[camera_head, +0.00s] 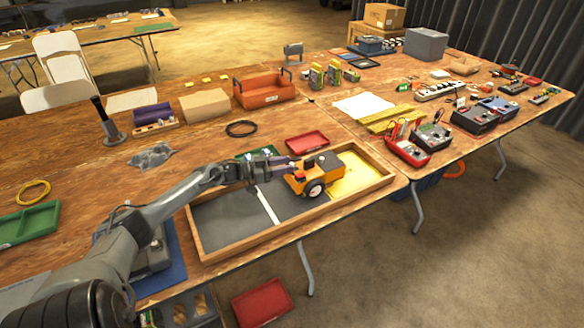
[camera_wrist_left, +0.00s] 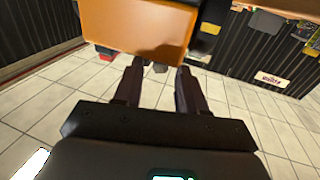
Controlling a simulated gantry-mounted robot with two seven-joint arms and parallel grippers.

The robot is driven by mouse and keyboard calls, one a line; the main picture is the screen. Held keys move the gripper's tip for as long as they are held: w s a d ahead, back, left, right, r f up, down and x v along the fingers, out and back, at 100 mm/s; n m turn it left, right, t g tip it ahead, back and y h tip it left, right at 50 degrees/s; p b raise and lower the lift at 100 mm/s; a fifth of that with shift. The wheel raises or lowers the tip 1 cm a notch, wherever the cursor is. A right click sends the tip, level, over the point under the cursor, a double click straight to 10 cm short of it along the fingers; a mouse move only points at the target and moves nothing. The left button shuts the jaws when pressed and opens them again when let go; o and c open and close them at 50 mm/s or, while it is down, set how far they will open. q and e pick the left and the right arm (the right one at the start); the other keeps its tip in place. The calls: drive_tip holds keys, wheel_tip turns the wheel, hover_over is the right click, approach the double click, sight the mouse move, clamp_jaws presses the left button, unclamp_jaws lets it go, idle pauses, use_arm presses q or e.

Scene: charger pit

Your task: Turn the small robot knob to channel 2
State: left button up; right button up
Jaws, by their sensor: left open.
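The small robot (camera_head: 324,181), a yellow-orange body with dark wheels and a black top part, stands in the wooden-framed pit (camera_head: 248,238) on the table. My left gripper (camera_head: 291,165) is at its left side, fingers pointing toward it. In the left wrist view the orange body (camera_wrist_left: 135,25) fills the top, and my open left gripper (camera_wrist_left: 160,82) has its two dark fingers apart just below it. A small grey piece, perhaps the knob (camera_wrist_left: 160,68), shows between the fingertips; I cannot tell whether they touch it. Its channel marking cannot be read. My right gripper is not in view.
A red tray (camera_head: 307,142) lies just behind the pit. An orange toolbox (camera_head: 265,92) stands farther back. Red and dark meters (camera_head: 408,150) sit to the right. The pit's left part is grey and bare, with a white line across it.

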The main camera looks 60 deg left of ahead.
use_arm(q)
drive_tip(key=shift+b+x, duration=0.4)
drive_tip(key=shift+x, duration=1.05)
